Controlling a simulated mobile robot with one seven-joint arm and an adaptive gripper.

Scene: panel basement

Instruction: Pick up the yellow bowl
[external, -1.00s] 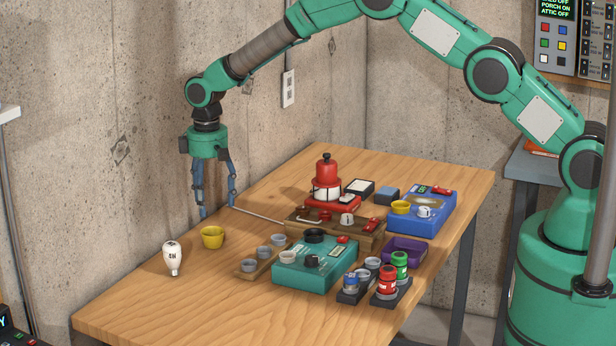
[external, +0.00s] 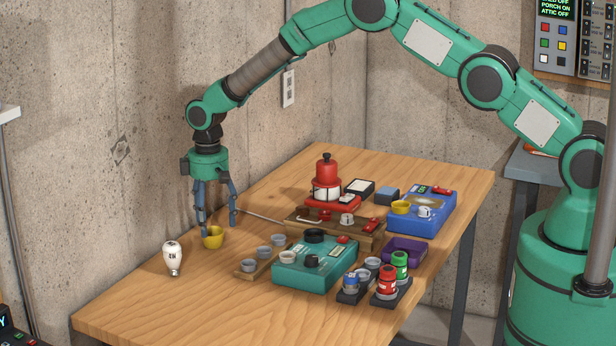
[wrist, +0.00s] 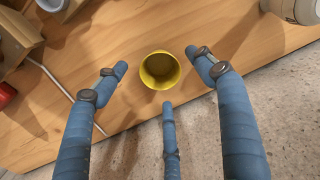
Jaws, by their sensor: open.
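The yellow bowl (external: 212,240) stands upright on the wooden table near its wall-side edge. In the wrist view the bowl (wrist: 160,71) shows from above, empty, ahead of and between the blue fingers. My gripper (external: 216,224) is open and low over the bowl, pointing down. One finger hangs in front of the bowl's left part and another is to its right. In the wrist view my gripper (wrist: 159,85) shows three spread fingers around the bowl with nothing held. I cannot tell whether any finger touches the bowl.
A white bulb-shaped object (external: 172,257) stands left of the bowl. A wooden holder with grey cups (external: 262,253) and a teal box (external: 313,263) are to the right. A thin rod (external: 258,217) runs behind the gripper. The concrete wall is close behind. The table front is clear.

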